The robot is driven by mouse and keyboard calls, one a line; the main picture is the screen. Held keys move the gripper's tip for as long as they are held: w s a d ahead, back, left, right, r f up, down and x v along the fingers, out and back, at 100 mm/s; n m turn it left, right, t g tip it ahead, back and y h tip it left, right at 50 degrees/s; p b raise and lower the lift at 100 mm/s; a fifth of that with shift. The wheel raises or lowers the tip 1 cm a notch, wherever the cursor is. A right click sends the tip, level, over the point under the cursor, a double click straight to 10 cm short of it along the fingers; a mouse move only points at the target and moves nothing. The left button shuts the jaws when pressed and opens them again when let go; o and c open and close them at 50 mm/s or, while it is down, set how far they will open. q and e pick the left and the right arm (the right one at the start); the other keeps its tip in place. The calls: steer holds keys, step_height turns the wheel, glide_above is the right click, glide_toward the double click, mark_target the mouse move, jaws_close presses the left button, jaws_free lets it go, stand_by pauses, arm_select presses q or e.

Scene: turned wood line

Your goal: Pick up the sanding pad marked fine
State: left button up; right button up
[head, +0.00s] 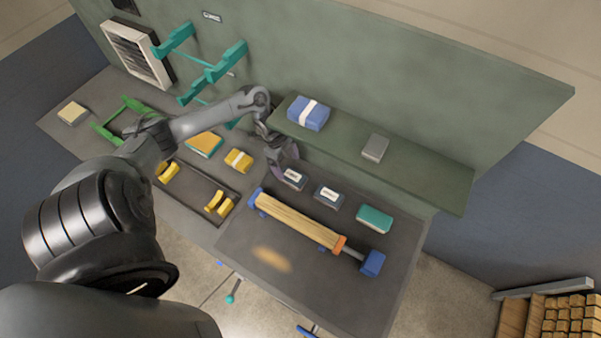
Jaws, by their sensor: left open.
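Two dark blocks with white labels lie side by side on the dark bench top: a left labelled block (294,178) and a right labelled block (328,195). They look like sanding pads, but the label text is too small to read, so I cannot tell which is marked fine. My left gripper (283,161) is open, its fingers pointing down just behind and left of the left labelled block. It looks empty, and I cannot tell whether it touches the block. My right gripper is not in view.
A wooden spindle (298,222) lies across blue supports in front of the blocks. A teal-topped block (374,218) sits to their right. A green shelf (425,177) behind holds a blue bundle (299,110) and a grey block (374,148). The bench's front is clear.

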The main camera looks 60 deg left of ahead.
mark_target(292, 175)
arm_select(q)
steer(key=shift+s+d+f, duration=0.1)
steer(key=shift+d+f, duration=0.15)
steer(key=shift+f, duration=0.8)
steer(key=shift+w+x, duration=0.1)
steer(key=shift+x, duration=1)
steer(key=shift+w+x, duration=0.15)
steer(key=shift+x, duration=0.95)
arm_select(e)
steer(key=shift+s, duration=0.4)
arm_select(q)
steer(key=c, duration=1.1)
steer(key=shift+r, duration=0.15)
